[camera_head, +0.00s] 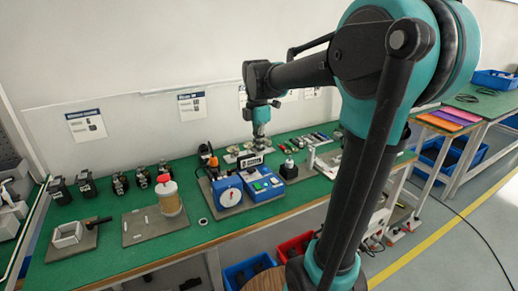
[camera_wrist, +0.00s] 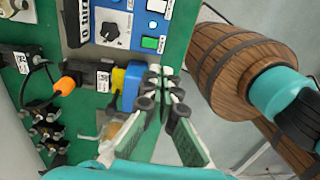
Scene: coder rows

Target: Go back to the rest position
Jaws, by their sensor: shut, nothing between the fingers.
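My gripper (camera_head: 259,143) hangs at the end of my teal and black arm, pointing down above the green workbench (camera_head: 120,245). It is near the blue device with a black dial and lit buttons (camera_head: 262,186). In the wrist view my gripper (camera_wrist: 161,92) has its fingertips together with nothing held between them. The blue device's panel (camera_wrist: 135,22) shows at the top of that view. The exact height of the fingertips above the bench is hard to tell.
A jar (camera_head: 168,197) stands on a grey plate, and a metal square frame (camera_head: 68,235) lies at the left. Several small black devices (camera_head: 119,183) line the back. Red (camera_head: 295,247) and blue bins sit below. A wooden barrel-shaped thing (camera_wrist: 235,60) shows in the wrist view.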

